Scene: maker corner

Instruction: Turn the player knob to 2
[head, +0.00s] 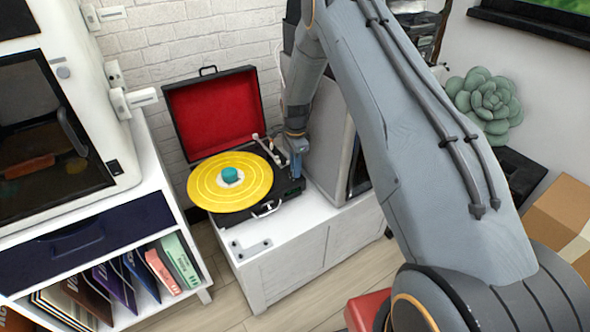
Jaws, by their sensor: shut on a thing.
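The record player (216,216) is a black case with a red-lined lid (212,112) standing open at the back. A yellow record (246,192) with a teal centre lies on it. The tonearm (262,146) is at the record's right edge. My gripper (295,178) points down at the player's right front corner and is shut, seemingly on the player knob. The knob and its numbers are hidden by the gripper, so I cannot tell its setting.
The player stands on a white cabinet (290,242). A grey box-like thing (326,140) is close to the right of my gripper. A white shelf (160,182) with record sleeves and a machine is at left. A cardboard box (558,212) is at right.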

